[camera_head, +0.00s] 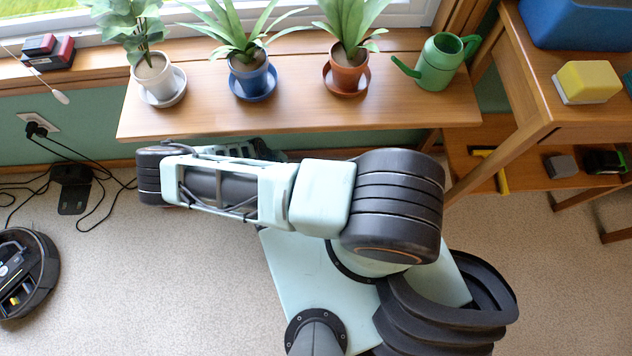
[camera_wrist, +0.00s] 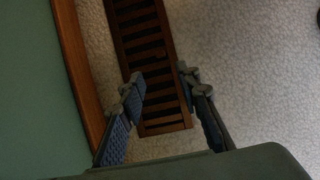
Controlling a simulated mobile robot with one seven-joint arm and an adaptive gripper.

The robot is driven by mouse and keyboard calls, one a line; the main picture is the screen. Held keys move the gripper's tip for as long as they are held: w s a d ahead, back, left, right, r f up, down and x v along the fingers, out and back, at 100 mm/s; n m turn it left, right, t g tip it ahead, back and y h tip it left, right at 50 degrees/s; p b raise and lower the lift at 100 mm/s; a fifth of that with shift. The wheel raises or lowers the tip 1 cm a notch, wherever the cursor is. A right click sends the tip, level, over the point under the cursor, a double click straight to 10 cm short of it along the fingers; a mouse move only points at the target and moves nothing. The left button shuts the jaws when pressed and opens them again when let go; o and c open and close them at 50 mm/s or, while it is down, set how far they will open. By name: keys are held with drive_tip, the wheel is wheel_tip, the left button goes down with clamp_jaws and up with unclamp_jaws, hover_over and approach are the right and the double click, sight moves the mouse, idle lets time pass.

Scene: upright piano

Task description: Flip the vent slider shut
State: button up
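The brown floor vent (camera_wrist: 150,55) with dark slots shows in the wrist view. It lies on the pale carpet close beside the wooden baseboard. My gripper (camera_wrist: 160,80) is open and empty, its two fingers apart on either side of the vent's near end in the picture. I cannot tell how high the fingertips are above the vent or whether they touch it. I cannot make out the vent's slider; it is small, dark or hidden. In the head view the vent and my fingers are hidden under the plant shelf and behind my arm.
A wooden shelf (camera_head: 300,115) above my arm holds potted plants (camera_head: 250,75) and a green watering can (camera_head: 440,62). A side table (camera_head: 525,100) stands at the right. Black cables (camera_head: 75,155) and a robot vacuum (camera_head: 22,272) lie at the left. The baseboard (camera_wrist: 80,65) is close to my left finger.

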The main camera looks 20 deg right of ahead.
drive_tip(key=b+x, duration=0.2)
drive_tip(key=x, duration=0.9)
drive_tip(key=shift+d+r+b, duration=0.1)
drive_tip(key=shift+d+b, duration=0.05)
drive_tip(key=shift+b, duration=0.25)
clamp_jaws()
